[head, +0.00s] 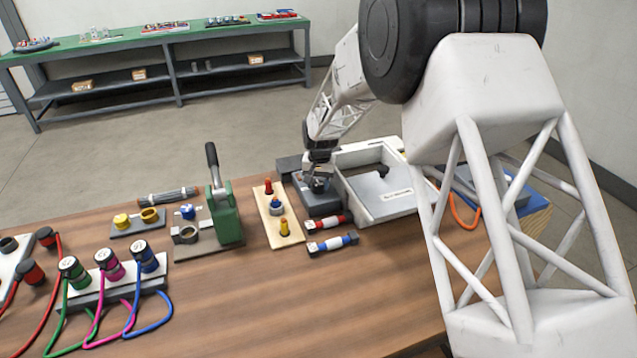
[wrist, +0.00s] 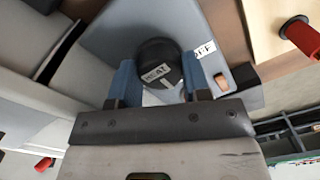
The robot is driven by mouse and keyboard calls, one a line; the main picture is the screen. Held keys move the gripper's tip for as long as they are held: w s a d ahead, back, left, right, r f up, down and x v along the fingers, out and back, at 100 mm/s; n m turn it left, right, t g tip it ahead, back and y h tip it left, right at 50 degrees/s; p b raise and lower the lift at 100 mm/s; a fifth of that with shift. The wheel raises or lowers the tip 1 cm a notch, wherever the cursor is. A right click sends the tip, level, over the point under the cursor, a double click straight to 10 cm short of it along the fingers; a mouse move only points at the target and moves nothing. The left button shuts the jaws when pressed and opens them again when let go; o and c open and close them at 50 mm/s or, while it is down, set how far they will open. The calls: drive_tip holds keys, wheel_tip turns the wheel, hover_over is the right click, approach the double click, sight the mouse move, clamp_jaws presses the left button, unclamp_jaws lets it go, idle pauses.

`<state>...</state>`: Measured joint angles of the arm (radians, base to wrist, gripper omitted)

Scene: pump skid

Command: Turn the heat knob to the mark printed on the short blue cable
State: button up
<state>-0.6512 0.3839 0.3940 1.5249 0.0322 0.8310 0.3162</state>
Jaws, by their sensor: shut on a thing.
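My gripper (head: 318,180) is over a grey box (head: 322,205) near the back of the bench. In the wrist view its blue-tipped fingers (wrist: 158,84) are on either side of a round black knob (wrist: 158,60) with a HEAT label, and are shut on it. A white label that seems to read OFF (wrist: 204,50) lies right of the knob. In the head view the knob is hidden by the gripper. A blue cable (head: 150,325) loops at the left front from a blue plug (head: 147,257); print on the plug's top is too small to read.
A white tray-like housing (head: 385,207) stands right of the grey box. A wooden board with pegs (head: 277,228) and a green lever press (head: 226,215) stand left. The front middle of the bench is clear.

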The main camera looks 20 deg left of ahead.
sight(320, 183)
drive_tip(key=o, duration=0.9)
drive_tip(key=shift+r, duration=0.15)
drive_tip(key=shift+d+r, duration=0.1)
drive_tip(key=shift+r, duration=3.7)
drive_tip(key=shift+d, duration=0.1)
